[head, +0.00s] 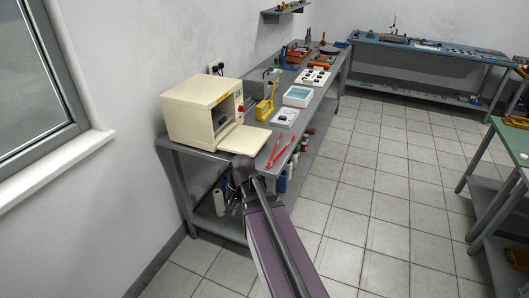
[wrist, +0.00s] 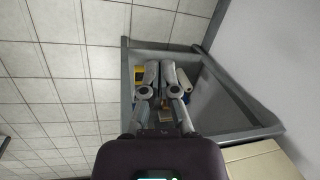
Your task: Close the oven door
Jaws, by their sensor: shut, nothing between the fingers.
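The oven (head: 205,110) is a cream box on the near left end of the grey bench. Its cream door (head: 244,139) is folded down, lying nearly flat in front of the dark opening. In the head view the end of my arm is just below the door's near edge; my fingers are not clear there. In the wrist view my gripper (wrist: 167,70) is shut and empty, over the bench's lower shelf. A cream surface (wrist: 265,160) shows at lower right there; I cannot tell if it is the oven's body or door.
Red-handled tongs (head: 278,150), a yellow tool (head: 265,107) and small instruments lie on the bench (head: 310,112) right of the oven. Bottles and other items fill its lower shelf. A wall and window are at left. Tiled floor (head: 390,180) is free at right.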

